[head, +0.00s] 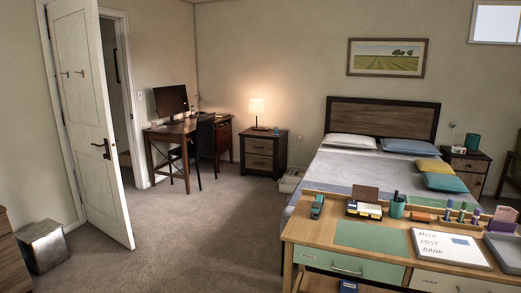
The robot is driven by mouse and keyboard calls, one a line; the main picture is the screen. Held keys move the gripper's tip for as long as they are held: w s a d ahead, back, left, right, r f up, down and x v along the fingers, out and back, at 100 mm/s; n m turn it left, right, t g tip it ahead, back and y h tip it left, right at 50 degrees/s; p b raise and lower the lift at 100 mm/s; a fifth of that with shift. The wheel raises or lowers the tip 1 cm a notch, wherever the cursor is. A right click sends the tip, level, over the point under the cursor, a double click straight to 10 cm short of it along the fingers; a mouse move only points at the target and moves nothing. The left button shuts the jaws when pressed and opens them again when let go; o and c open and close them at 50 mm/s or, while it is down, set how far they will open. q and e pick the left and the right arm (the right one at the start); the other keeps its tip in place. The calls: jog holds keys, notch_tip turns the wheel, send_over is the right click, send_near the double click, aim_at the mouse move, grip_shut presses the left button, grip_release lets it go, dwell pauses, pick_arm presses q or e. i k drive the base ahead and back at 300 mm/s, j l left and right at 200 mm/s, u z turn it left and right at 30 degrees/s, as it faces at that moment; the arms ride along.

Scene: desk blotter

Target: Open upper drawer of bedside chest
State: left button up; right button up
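A dark wooden bedside chest (283,155) stands left of the bed with two drawer fronts facing me. Its upper drawer (259,146) looks shut, and the lower drawer (259,162) below it looks shut too. A lit table lamp (257,107) stands on top of the chest. A second dark bedside chest (471,181) stands right of the bed, partly hidden by the bed; its drawers are hard to make out. Neither of my grippers is in view.
A bed (340,170) fills the middle right. An open white door (90,125), a metal bin (42,247) and a computer desk (180,128) are left. Carpet (200,230) is clear between.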

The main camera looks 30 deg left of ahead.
aim_at(252, 145)
jog(key=i+j+u, duration=0.45)
jog(key=j, duration=0.25)
jog(key=i+j+u, duration=0.85)
jog(key=i, duration=0.2)
jog(key=i+j+u, duration=0.25)
jog(key=i+u, duration=0.15)
jog(key=i, duration=0.2)
jog(key=i+z, duration=0.2)
jog(key=i, duration=0.4)
jog(key=i+z, duration=0.25)
jog(key=i, duration=0.4)
jog(key=i+j+z, duration=0.2)
jog(key=i, duration=0.4)
jog(key=i+j+z, duration=0.1)
jog(key=i+z, duration=0.15)
jog(key=i, duration=2.35)
jog(key=i+l+u, duration=0.15)
jog(key=i, duration=0.7)
